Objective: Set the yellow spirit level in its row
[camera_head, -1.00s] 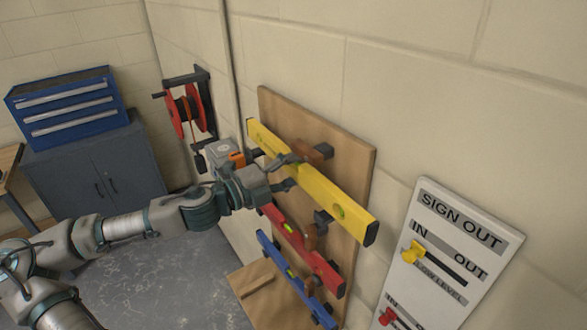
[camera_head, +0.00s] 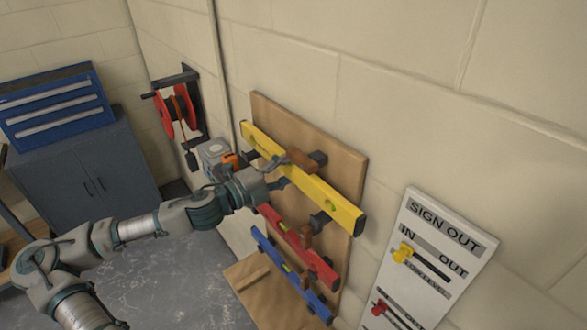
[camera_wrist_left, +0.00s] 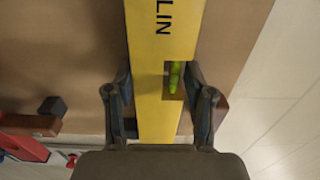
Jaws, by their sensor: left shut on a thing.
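The yellow spirit level (camera_head: 325,194) slants across the upper part of the wooden rack board (camera_head: 342,161), in front of it. My left gripper (camera_head: 279,173) is shut on it near its middle. In the left wrist view the yellow level (camera_wrist_left: 163,55) runs between the two fingers of my left gripper (camera_wrist_left: 160,112), beside its green vial. A brown peg with a dark end (camera_head: 304,160) shows above the level and a dark bracket (camera_head: 320,222) just below it. Whether the level touches these supports I cannot tell. My right gripper is not in view.
A red level (camera_head: 298,247) and a blue level (camera_head: 292,275) sit in rows below. A sign-out board (camera_head: 425,252) with yellow and red sliders hangs at the right. A cable reel (camera_head: 178,110) and a blue toolbox on a grey cabinet (camera_head: 90,178) stand left.

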